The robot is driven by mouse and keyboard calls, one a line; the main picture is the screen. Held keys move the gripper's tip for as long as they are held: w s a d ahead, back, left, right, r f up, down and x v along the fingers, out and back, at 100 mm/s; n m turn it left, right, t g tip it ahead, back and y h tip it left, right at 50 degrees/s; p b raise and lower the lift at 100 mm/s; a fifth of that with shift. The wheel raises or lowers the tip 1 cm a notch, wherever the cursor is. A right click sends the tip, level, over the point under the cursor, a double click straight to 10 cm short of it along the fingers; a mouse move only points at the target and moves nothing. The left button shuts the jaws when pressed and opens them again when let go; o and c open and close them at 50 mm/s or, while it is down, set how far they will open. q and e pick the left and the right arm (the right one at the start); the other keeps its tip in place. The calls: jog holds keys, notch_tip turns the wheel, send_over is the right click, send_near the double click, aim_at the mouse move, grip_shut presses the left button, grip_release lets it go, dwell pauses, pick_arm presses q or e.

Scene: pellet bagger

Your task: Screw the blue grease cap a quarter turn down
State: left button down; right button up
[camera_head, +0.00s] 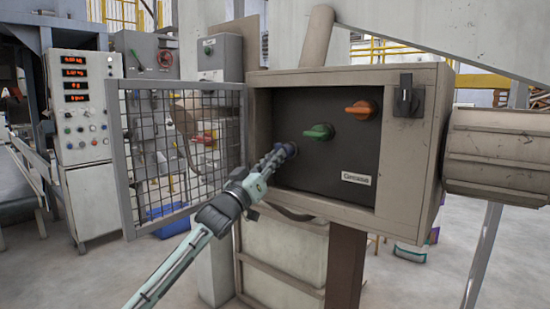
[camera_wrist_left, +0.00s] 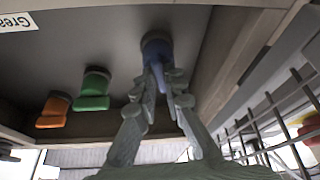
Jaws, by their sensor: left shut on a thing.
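The blue grease cap (camera_wrist_left: 156,52) sits on the dark back panel of an open box, at the panel's left in the head view, where the fingers mostly cover it (camera_head: 291,149). My left gripper (camera_head: 279,156) reaches into the box from the lower left. In the left wrist view its two fingers (camera_wrist_left: 162,88) are closed on the cap's blue grip, one on each side. The cap's round base shows behind the fingertips. My right gripper is in neither view.
A green handle (camera_head: 319,131) and an orange handle (camera_head: 361,109) sit to the right of the cap on the same panel. A mesh door (camera_head: 183,150) stands open left of the box (camera_head: 412,150), close to my left arm. A black switch (camera_head: 406,97) is on the box front.

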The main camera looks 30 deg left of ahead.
pick_arm(q)
jog(key=shift+f+m+h, duration=0.1)
jog(key=shift+m+h, duration=0.7)
jog(key=shift+m, duration=0.8)
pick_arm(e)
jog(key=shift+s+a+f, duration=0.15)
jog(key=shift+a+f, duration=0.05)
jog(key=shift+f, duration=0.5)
pick_arm(q)
jog(key=shift+m+h, duration=0.4)
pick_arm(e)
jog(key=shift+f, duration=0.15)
pick_arm(q)
jog(key=c, duration=1.6)
grip_release()
jog(key=shift+a, duration=0.1)
jog(key=v, duration=0.7)
jog(key=shift+s, duration=0.3)
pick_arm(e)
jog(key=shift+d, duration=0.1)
